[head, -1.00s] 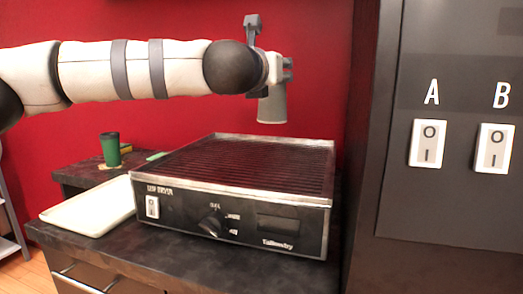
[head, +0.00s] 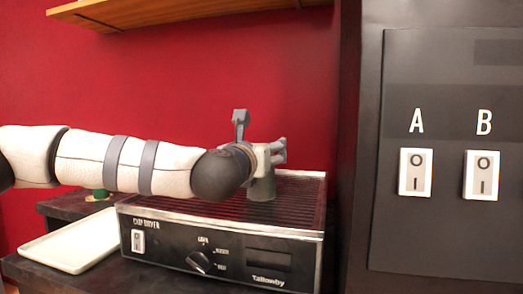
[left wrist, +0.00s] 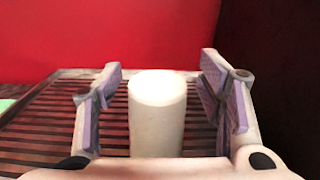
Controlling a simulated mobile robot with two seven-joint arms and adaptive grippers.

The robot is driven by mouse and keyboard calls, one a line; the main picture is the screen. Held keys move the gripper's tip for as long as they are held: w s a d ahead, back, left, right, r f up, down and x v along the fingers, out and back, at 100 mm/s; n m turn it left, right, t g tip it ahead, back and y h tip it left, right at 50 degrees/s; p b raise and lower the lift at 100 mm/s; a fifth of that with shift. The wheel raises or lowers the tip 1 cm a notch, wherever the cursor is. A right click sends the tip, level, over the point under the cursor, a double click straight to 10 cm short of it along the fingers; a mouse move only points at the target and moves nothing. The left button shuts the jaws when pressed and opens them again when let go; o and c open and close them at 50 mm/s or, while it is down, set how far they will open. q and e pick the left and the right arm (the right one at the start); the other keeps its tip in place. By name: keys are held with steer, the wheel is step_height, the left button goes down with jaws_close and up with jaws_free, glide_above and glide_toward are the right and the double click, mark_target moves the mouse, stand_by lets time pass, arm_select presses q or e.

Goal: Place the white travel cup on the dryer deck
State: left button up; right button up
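The white travel cup (head: 263,188) stands upright on the slatted top of the cup dryer (head: 303,200), greyish in the head view. In the left wrist view the cup (left wrist: 157,115) stands between the two fingers with a gap on each side. My left gripper (head: 277,152) is open around it and not touching it in that view. The dryer deck's dark slats (left wrist: 45,125) show behind and beside the cup. The gripper and wrist hide the cup's upper part in the head view. My right gripper is not in view.
A pale tray (head: 75,243) lies left of the dryer. A green cup (head: 98,194) is mostly hidden behind my left arm. A dark panel with switches A (head: 416,174) and B (head: 482,175) stands at the right. A wooden shelf (head: 140,12) hangs above.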

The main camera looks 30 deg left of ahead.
arm_select(q)
steer(key=v, duration=1.2)
steer(key=shift+p, duration=0.3)
